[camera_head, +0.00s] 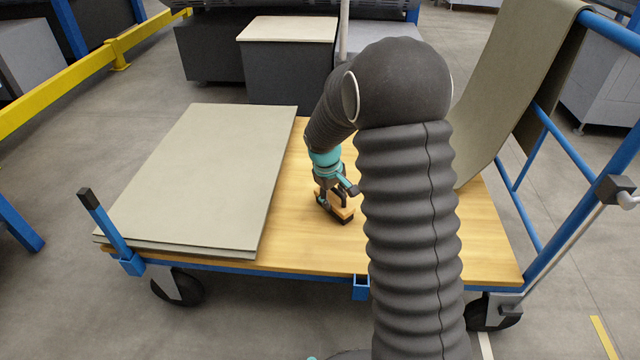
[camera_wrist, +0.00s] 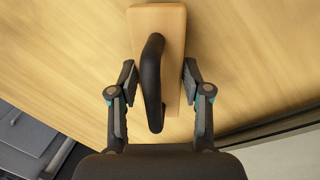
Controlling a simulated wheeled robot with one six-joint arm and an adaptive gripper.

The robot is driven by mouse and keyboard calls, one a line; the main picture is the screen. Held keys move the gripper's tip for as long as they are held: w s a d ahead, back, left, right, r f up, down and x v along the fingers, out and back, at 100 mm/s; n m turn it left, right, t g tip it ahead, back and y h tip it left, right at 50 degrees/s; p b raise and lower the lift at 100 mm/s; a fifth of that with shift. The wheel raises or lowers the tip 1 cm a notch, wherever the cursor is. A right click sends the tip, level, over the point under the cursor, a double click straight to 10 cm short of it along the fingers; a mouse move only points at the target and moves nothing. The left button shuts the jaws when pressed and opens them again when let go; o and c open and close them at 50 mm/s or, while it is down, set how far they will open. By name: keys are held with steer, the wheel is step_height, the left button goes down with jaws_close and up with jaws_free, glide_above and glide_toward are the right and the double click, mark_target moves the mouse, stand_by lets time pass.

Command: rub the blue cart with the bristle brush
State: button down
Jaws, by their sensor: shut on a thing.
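The blue cart has a wooden deck (camera_head: 430,250) with a blue frame and a blue tubular handle (camera_head: 560,140) on the right. The bristle brush (camera_head: 343,212) has a wooden block and a black handle, and it is at the deck near the middle. In the wrist view the brush block (camera_wrist: 172,60) lies between my fingers, with its black handle (camera_wrist: 152,85) toward the camera. My gripper (camera_head: 337,192) is shut on the brush, one finger on each side. The bristles are mostly hidden, and I cannot tell how firmly they touch the deck.
Grey-green sheets (camera_head: 205,180) lie stacked on the left of the deck. Another sheet (camera_head: 520,80) drapes over the handle at the right. A blue corner post (camera_head: 105,225) stands at the front left. A yellow rail (camera_head: 90,75) runs behind at left. Bare deck surrounds the brush.

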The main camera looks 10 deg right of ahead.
steer(key=shift+w+a, duration=0.15)
steer(key=shift+a, duration=0.45)
steer(key=shift+w+a, duration=0.15)
steer(key=shift+a, duration=0.45)
steer(key=shift+w+a+r+p, duration=0.1)
steer(key=shift+a+r+p, duration=0.05)
steer(key=shift+r+p, duration=0.2)
step_height(320, 180, up, 2)
steer(key=shift+r+p, duration=0.25)
steer(key=shift+p, duration=0.35)
steer(key=shift+r+p, duration=1.75)
steer(key=shift+r, duration=0.75)
